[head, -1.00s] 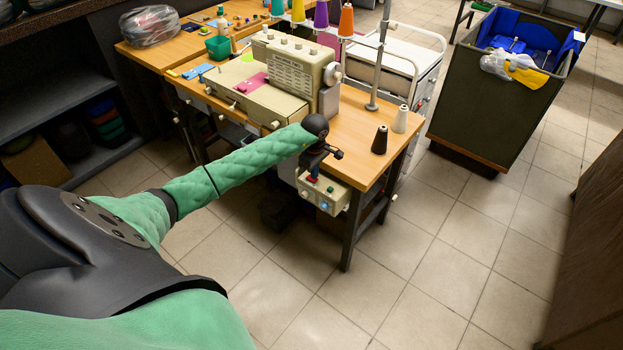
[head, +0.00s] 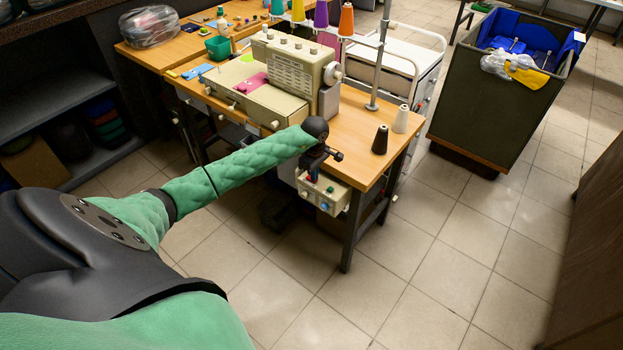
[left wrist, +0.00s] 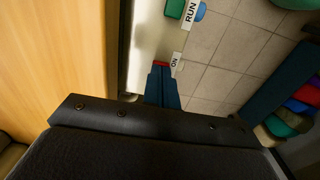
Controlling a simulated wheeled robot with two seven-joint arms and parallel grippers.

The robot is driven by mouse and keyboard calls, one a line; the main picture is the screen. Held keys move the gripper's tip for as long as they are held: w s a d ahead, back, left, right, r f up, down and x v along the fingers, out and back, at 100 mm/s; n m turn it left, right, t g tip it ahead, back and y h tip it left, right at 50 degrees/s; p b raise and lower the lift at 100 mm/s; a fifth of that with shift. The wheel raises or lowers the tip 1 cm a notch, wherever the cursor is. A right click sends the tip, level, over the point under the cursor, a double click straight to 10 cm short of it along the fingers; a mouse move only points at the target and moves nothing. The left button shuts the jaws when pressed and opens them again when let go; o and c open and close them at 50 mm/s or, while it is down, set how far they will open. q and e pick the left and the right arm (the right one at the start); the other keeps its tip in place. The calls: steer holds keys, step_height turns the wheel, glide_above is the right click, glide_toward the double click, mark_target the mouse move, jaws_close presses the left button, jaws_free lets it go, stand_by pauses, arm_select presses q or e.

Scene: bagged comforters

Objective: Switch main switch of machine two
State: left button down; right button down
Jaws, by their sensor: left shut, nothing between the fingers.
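A cream switch box (head: 337,196) hangs under the front corner of the sewing machine's table, with a round blue button or lamp (head: 324,205) on its front. In the left wrist view the box face (left wrist: 147,30) carries an ON label (left wrist: 176,62), a RUN label (left wrist: 190,12), a green part (left wrist: 174,8) and a blue part (left wrist: 200,12). My left gripper (head: 313,177) is over the box, shut and empty. Its fingertips (left wrist: 161,66) are right at a small red part (left wrist: 160,62) beside the ON label and mostly cover it. Whether they touch it, I cannot tell. My right gripper is out of view.
The sewing machine (head: 285,75) stands on the wooden table (head: 355,125). A dark cone (head: 380,140) and a white cone (head: 401,119) stand near its right edge. A dark bin (head: 490,105) stands to the right. The tiled floor (head: 430,260) in front is clear.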

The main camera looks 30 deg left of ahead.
arm_select(q)
steer(key=shift+r+p, duration=0.85)
steer(key=shift+r, duration=2.65)
steer(key=shift+d, duration=0.1)
